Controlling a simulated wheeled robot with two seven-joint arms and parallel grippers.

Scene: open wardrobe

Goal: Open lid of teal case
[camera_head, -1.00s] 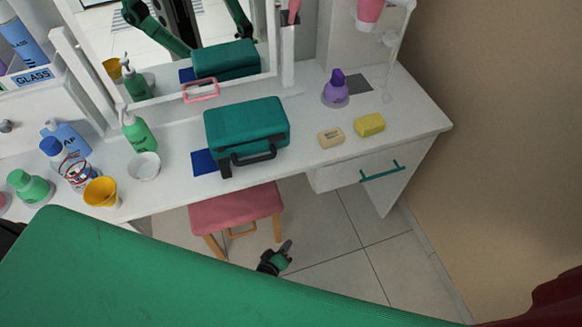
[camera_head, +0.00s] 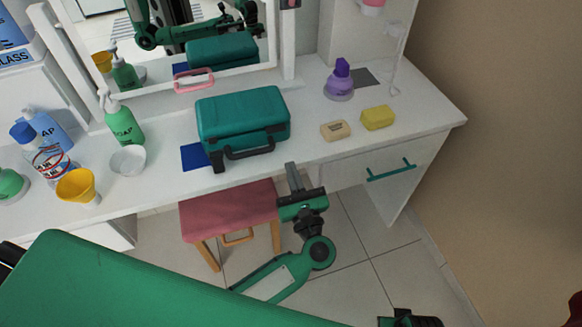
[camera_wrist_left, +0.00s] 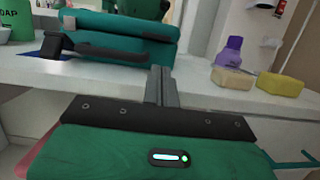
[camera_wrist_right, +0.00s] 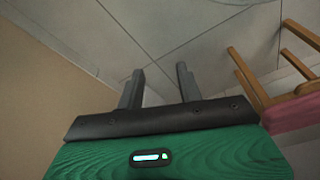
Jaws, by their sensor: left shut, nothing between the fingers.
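The teal case (camera_head: 243,113) lies on the white vanity table with its lid down. A black handle (camera_head: 250,153) is on its front side, and a black latch piece hangs at the front left. In the left wrist view the case (camera_wrist_left: 120,38) shows at the upper left. My left gripper (camera_head: 291,168) is shut and empty, at the table's front edge, just right of and in front of the case, apart from it. Its closed fingers (camera_wrist_left: 160,72) point toward the table. My right gripper (camera_wrist_right: 160,72) is open and empty over the floor; part of it shows at the bottom of the head view.
Right of the case are a beige soap bar (camera_head: 336,131), a yellow sponge (camera_head: 378,117) and a purple bottle (camera_head: 340,82). On the left are a green pump bottle (camera_head: 123,122), white bowl (camera_head: 128,160) and yellow cup (camera_head: 77,187). A pink stool (camera_head: 230,210) stands below; a mirror is behind.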

